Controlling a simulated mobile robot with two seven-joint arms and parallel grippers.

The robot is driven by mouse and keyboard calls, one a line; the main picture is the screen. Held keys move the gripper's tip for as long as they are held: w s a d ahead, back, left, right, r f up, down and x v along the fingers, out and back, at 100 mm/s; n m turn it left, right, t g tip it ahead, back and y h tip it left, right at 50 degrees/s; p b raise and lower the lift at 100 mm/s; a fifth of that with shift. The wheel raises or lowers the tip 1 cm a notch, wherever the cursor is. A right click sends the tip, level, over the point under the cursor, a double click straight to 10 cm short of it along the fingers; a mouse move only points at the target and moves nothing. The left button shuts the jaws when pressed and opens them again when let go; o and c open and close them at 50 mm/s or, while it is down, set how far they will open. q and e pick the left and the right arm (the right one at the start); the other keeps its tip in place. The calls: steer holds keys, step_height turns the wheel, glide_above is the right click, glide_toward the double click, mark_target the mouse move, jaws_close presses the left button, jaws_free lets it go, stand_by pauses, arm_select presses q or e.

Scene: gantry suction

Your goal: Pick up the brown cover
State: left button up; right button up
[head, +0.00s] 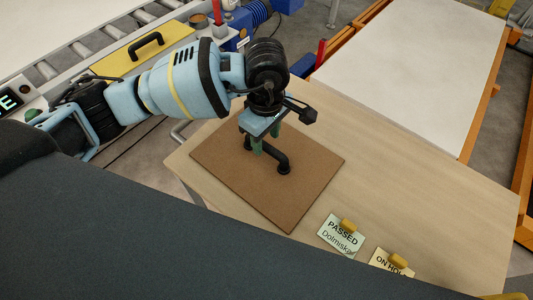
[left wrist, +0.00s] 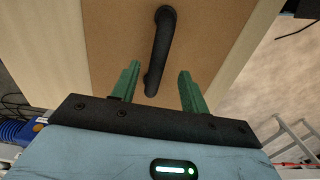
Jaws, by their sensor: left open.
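The brown cover (head: 232,177) is a flat square board with a black bar handle (head: 283,162), lying on the light wooden table. My left gripper (head: 264,146) is above the board, over the handle's far end. In the left wrist view, the cover (left wrist: 118,38) fills the upper middle, and its handle (left wrist: 161,45) runs up from between the two green fingers. My left gripper (left wrist: 158,88) is open, with gaps between the handle and both fingers. Whether the fingertips reach down beside the handle is hard to tell. My right gripper is not in view.
Two cards, a PASSED card (head: 340,235) and an ON HOLD card (head: 390,262), stand at the table's near edge. A yellow panel with a black handle (head: 146,46) lies by the roller conveyor (head: 60,62). The table (head: 415,180) is clear right of the cover.

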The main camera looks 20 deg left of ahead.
mark_target(266, 145)
arm_select(q)
steer(key=shift+f, duration=0.45)
steer(key=f, duration=0.4)
steer(key=shift+w, duration=0.2)
steer(key=shift+f, duration=0.15)
steer(key=shift+c, duration=0.4)
steer(key=c, duration=0.5)
jaws_close()
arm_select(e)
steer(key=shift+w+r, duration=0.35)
